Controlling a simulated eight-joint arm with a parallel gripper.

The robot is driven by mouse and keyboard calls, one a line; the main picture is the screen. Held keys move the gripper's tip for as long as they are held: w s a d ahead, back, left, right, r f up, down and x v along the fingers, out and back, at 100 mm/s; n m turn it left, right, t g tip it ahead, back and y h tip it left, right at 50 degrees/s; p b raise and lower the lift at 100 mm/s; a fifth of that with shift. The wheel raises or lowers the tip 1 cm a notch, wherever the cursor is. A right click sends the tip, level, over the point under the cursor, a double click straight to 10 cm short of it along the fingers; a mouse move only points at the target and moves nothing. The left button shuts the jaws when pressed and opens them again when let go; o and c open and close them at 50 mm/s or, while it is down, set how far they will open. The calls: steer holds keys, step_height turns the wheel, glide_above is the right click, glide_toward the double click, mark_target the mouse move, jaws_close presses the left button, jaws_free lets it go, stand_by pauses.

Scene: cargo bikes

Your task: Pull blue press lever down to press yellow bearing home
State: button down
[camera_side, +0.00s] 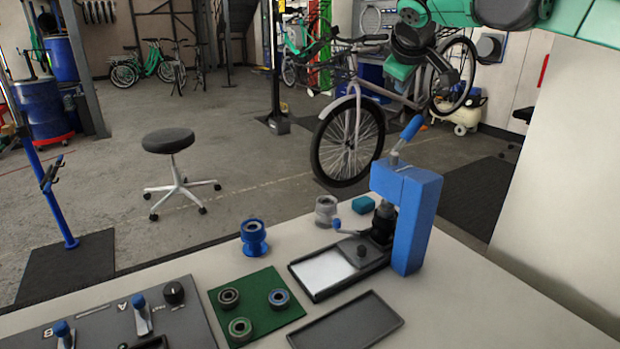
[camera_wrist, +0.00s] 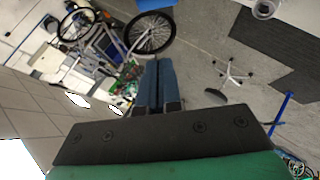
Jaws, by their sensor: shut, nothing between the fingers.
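The blue press (camera_side: 423,225) stands upright on the bench in the side view. Its lever (camera_side: 411,128), with a blue grip, slants up and to the right from the top of the frame. Dark parts (camera_side: 383,222) sit under the press head; I cannot make out a yellow bearing there. My gripper (camera_side: 447,78) is above and behind the lever in the picture, apart from it.
A green mat (camera_side: 253,292) with several ring bearings, a dark tray (camera_side: 345,325), a blue cup (camera_side: 253,238) and a grey cup (camera_side: 326,210) are on the bench. A control panel (camera_side: 105,325) is at left. A stool (camera_side: 168,142) and bike (camera_side: 347,140) stand beyond.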

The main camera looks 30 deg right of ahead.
glide_above(407, 136)
steer(key=a, duration=0.3)
step_height(407, 136, down, 5)
steer(key=shift+w+d+f, duration=0.15)
steer(key=shift+d+f, duration=0.6)
steer(key=shift+d, duration=0.25)
steer(key=shift+d+f, duration=0.5)
steer(key=shift+f, duration=0.05)
